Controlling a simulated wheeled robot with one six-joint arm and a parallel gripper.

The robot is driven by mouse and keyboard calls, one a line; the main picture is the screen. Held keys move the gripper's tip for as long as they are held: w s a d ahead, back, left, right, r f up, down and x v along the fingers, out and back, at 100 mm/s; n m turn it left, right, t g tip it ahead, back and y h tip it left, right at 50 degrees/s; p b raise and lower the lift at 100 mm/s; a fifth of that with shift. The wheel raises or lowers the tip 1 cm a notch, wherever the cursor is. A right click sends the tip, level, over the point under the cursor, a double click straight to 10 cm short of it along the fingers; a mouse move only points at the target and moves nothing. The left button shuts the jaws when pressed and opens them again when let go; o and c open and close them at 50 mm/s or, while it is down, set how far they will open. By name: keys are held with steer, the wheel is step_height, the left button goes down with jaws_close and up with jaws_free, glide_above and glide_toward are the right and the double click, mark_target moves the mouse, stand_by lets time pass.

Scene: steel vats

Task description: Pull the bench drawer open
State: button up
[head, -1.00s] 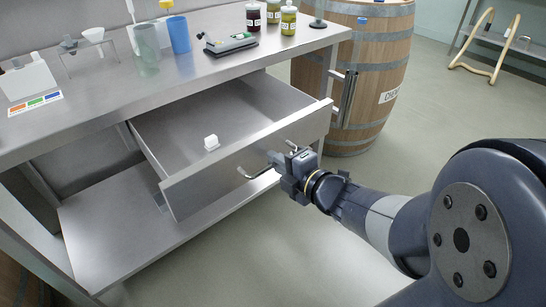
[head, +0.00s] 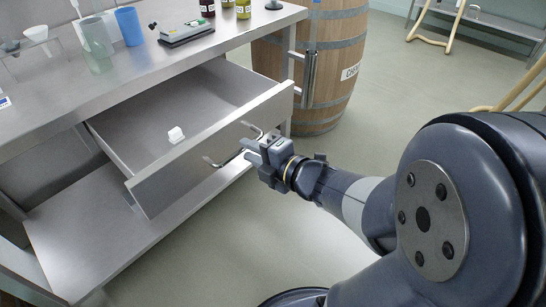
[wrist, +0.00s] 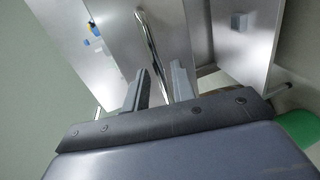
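The bench drawer (head: 215,145) stands well out from under the steel bench top (head: 120,85), showing its inside with a small white block (head: 176,134) in it. Its bar handle (head: 213,163) runs along the drawer front, partly hidden by my gripper (head: 246,150). My gripper is at the right part of the handle, with two fingers apart. In the wrist view my gripper (wrist: 158,80) also shows open, with a long bar, seemingly the handle (wrist: 150,40), in line with the gap between the fingers. I cannot tell whether it touches them.
On the bench top stand a blue cup (head: 130,26), a greenish clear cup (head: 96,37), a grey device (head: 186,32) and bottles. A wooden barrel (head: 335,60) stands behind the bench's right end. The floor (head: 330,155) between bench and barrel is clear.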

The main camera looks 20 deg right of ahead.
steer(key=p+v, duration=0.2)
steer(key=v, duration=0.6)
stand_by(0.6)
steer(key=shift+b+x, duration=1.6)
steer(key=shift+x, duration=3.85)
steer(key=shift+s+d+r, duration=0.1)
steer(key=shift+s, duration=0.05)
